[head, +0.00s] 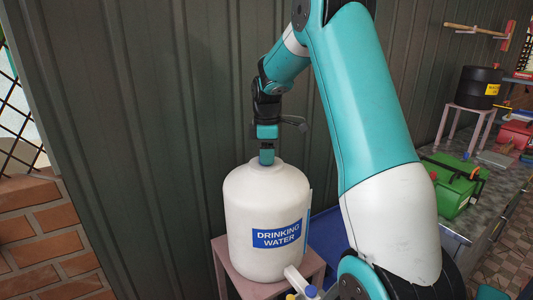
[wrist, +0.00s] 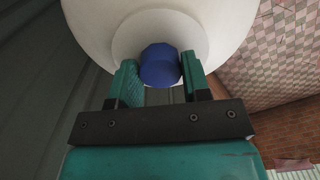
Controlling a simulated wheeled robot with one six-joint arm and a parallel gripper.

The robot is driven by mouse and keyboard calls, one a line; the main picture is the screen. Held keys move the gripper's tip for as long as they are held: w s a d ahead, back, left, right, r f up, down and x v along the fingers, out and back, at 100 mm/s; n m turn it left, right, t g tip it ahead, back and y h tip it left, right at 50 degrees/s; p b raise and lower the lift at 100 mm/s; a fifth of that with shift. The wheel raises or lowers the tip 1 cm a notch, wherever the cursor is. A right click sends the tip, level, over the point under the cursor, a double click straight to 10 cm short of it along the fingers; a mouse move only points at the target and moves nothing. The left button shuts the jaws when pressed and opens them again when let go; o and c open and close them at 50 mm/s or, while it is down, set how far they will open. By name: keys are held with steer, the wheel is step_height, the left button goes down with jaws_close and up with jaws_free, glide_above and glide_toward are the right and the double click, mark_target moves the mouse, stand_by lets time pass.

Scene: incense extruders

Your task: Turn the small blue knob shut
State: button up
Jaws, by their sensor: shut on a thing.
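A white drinking water jug (head: 266,215) stands upright on a small pinkish stand. My gripper (head: 267,153) points down at the top of the jug. In the wrist view, a small blue faceted knob (wrist: 160,66) sits on the jug's white top (wrist: 205,25), between the two teal fingers of my gripper (wrist: 160,80). The fingers are shut on it from both sides. In the head view the fingers hide this knob. Another blue round piece (head: 311,291) shows by the white tap at the jug's lower front.
A grey corrugated wall (head: 150,150) stands close behind the jug, with a brick wall (head: 45,240) at left. A green box (head: 452,185) and a black barrel (head: 482,87) on a stand are at right, apart from the jug.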

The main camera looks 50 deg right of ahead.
steer(key=m, duration=0.7)
steer(key=shift+r, duration=0.1)
steer(key=m, duration=0.4)
steer(key=shift+m, duration=1.8)
steer(key=o, duration=0.9)
steer(key=shift+a, duration=0.1)
step_height(320, 180, up, 17)
steer(key=b, duration=0.2)
steer(key=shift+r+b, duration=0.15)
steer(key=shift+b, duration=0.2)
